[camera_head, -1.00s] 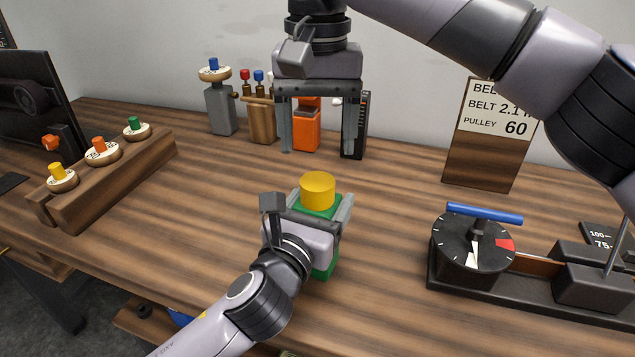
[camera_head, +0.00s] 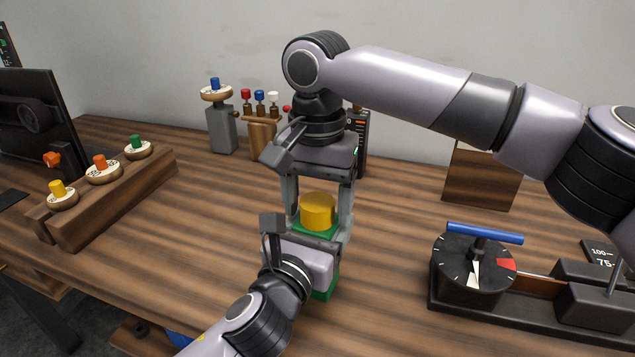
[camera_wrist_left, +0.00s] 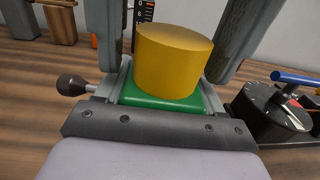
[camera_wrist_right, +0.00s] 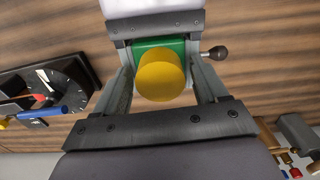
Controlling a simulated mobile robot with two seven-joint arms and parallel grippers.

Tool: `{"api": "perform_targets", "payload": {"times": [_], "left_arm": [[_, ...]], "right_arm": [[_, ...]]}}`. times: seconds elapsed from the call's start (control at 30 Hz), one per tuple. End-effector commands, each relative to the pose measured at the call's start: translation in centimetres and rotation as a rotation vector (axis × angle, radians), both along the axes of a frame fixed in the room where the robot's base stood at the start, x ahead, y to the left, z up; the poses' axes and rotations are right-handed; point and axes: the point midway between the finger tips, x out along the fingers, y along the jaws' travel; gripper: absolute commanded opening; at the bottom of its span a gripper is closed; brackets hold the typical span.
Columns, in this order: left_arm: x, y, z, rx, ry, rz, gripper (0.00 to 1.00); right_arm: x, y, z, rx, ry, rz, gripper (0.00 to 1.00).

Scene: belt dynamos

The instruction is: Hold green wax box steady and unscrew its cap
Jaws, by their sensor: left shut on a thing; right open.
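The green wax box (camera_head: 325,290) stands on the table with a yellow round cap (camera_head: 318,211) on top. My left gripper (camera_head: 315,240) is shut on the box from the front; the left wrist view shows the green top (camera_wrist_left: 165,101) between its jaws, under the cap (camera_wrist_left: 173,62). My right gripper (camera_head: 318,215) points down from above, open, with one finger on each side of the cap. In the right wrist view the cap (camera_wrist_right: 160,78) lies between the spread fingers, with gaps on both sides.
A wooden rack (camera_head: 110,195) with several coloured knobs stands at the left. A gauge device (camera_head: 474,262) with a blue bar is at the right. A wooden sign (camera_head: 481,178) and a grey post (camera_head: 222,130) stand at the back. Table between them is clear.

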Motion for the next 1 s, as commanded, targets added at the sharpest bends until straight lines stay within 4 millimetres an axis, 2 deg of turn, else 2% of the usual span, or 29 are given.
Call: {"api": "perform_targets", "payload": {"times": [0.27,0.43,0.47,0.67,1.0], "left_arm": [[0.0,-0.01,-0.04,-0.001,0.001,0.0,0.0],[0.0,-0.01,-0.04,-0.001,0.001,0.0,0.0],[0.0,-0.01,-0.04,-0.001,0.001,0.0,0.0],[0.0,0.0,-0.05,-0.001,0.001,0.0,0.0],[0.0,0.0,-0.05,-0.001,0.001,0.0,0.0]], "right_arm": [[-0.01,0.0,-0.2,0.0,0.0,0.001,0.72],[-0.01,0.0,-0.18,0.0,0.0,0.001,0.2],[-0.01,0.0,-0.17,0.0,0.0,0.001,0.16],[-0.03,0.05,-0.18,0.002,0.0,0.067,0.16],[-0.04,0.04,-0.18,0.003,0.001,0.59,0.16]]}}
